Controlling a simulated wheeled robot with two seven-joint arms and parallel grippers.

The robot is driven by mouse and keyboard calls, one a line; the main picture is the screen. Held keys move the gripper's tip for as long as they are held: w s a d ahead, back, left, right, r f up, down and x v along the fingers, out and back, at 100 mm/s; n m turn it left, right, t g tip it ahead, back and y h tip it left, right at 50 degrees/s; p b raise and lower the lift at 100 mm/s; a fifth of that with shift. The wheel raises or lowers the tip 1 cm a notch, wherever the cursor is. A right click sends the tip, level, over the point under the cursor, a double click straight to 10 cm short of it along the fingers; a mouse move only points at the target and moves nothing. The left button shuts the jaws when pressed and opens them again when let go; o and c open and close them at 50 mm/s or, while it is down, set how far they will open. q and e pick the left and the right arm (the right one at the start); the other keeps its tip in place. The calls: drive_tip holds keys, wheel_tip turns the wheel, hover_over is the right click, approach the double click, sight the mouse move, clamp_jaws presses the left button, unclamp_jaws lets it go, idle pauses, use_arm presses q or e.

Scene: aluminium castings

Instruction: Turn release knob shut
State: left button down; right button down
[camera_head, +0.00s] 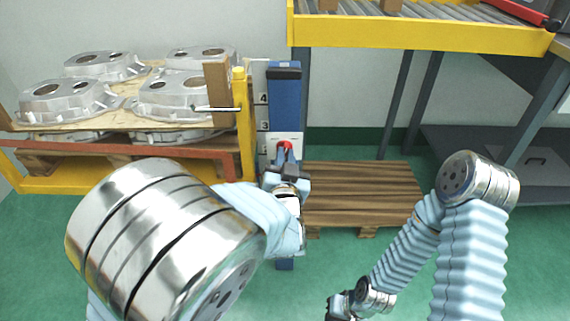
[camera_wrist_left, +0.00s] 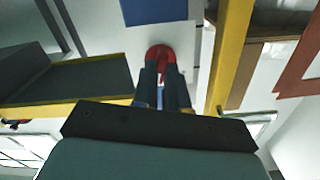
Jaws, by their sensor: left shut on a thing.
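The red release knob (camera_head: 285,145) sits on a pale plate on the front of a blue upright post (camera_head: 286,97). My left gripper (camera_head: 285,160) reaches up to it from below and is shut on the knob. In the left wrist view the red knob (camera_wrist_left: 160,55) shows between and beyond the dark fingertips (camera_wrist_left: 161,80). The fingers hide its lower part, and I cannot tell its turn angle. My right gripper (camera_head: 341,305) is low at the bottom edge, away from the post, and too small to tell open from shut.
A yellow rack (camera_head: 243,150) with several aluminium castings (camera_head: 65,99) stands left of the post. An empty wooden pallet (camera_head: 360,192) lies behind right. A yellow-edged roller conveyor (camera_head: 420,35) is above it.

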use_arm(q)
drive_tip(key=shift+a+f+n+b, duration=0.1)
drive_tip(key=shift+a+n+b, duration=0.05)
drive_tip(key=shift+n+b, duration=5.7)
drive_tip(key=shift+n+p, duration=0.35)
drive_tip(key=shift+n, duration=0.1)
drive_tip(key=c, duration=1.2)
unclamp_jaws()
drive_tip(key=shift+o, duration=0.2)
drive_tip(key=shift+s, duration=0.15)
drive_tip(key=s+p, duration=0.1)
drive_tip(key=s, duration=1.2)
drive_tip(key=shift+s+p, duration=0.3)
drive_tip(key=shift+p, duration=0.1)
